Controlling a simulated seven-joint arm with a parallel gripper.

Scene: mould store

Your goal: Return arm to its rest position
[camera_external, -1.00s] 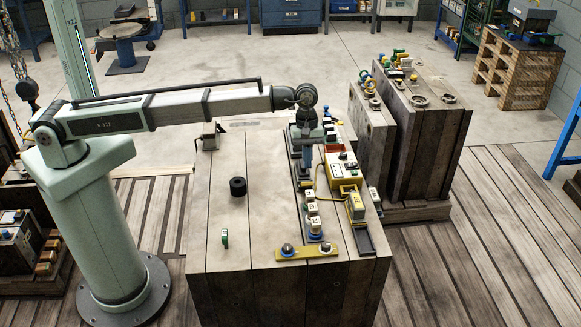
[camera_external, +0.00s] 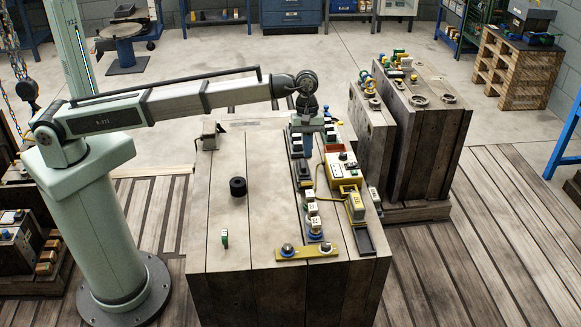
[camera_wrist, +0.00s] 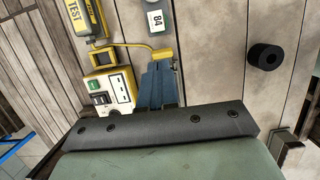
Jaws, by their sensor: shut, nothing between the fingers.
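My arm reaches right from its pale green pedestal, out over the wooden block table (camera_external: 225,160). My gripper (camera_external: 308,156) points down above the back right part of the table, near a row of small parts. In the wrist view its blue fingers (camera_wrist: 158,85) are together, with nothing between them. The fingers hide part of what lies below; the exact height above the table is hard to tell.
A yellow and white tester box (camera_external: 343,172) stands just right of my gripper, with a yellow cable. Number-tagged parts (camera_external: 312,208) and a yellow plate (camera_external: 307,252) lie nearer the front. A black ring (camera_external: 238,187) sits mid-table. The table's left part is mostly clear.

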